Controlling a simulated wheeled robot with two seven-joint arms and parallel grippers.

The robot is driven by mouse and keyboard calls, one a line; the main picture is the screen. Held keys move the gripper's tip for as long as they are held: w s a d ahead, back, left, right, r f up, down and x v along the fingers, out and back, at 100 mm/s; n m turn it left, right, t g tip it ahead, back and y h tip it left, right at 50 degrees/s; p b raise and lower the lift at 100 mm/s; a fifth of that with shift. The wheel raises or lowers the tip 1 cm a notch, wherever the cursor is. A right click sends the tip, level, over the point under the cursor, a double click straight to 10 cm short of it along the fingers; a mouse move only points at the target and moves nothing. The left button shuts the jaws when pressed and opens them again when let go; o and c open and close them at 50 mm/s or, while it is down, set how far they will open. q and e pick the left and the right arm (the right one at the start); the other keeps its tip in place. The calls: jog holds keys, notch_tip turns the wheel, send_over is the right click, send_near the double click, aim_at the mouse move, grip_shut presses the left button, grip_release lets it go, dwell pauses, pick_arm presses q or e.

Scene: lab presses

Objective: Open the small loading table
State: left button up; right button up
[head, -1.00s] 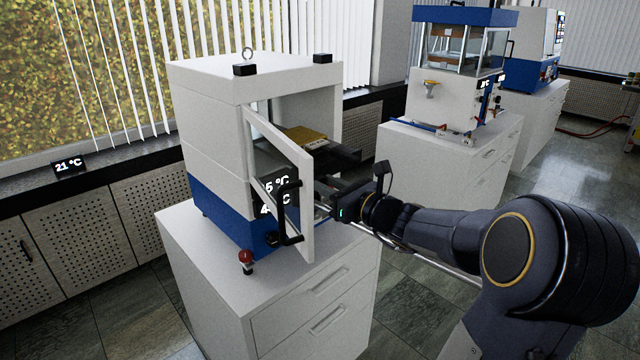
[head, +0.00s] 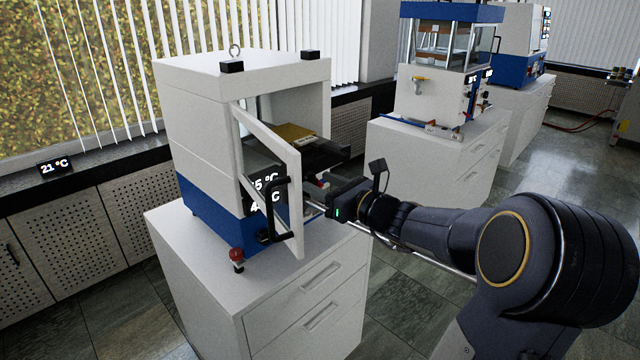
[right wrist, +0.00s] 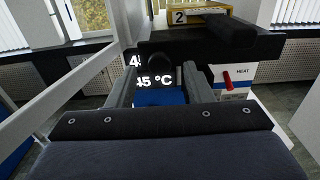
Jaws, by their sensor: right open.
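The small loading table (head: 328,153) is a dark slab bearing a yellow plate (head: 297,133). It juts a little out of the white and blue press (head: 215,160), past the open door (head: 268,165). In the right wrist view the dark table (right wrist: 258,48) lies just ahead, with the plate marked 2 (right wrist: 205,9) on top. My right gripper (right wrist: 163,88) is open, its fingers on either side of a dark round knob (right wrist: 160,55) under the table's front. Whether they touch it I cannot tell. In the head view the right gripper's fingertips (head: 312,205) are partly behind the door. My left gripper is not in view.
The door's black handle (head: 281,208) sticks out at the front. A second press (head: 440,90) stands further back right. Floor between the cabinets is clear.

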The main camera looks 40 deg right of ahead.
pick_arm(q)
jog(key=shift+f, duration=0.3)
pick_arm(e)
jog(key=s, duration=0.6)
jog(key=shift+s+d, duration=0.25)
jog(key=shift+s, duration=0.05)
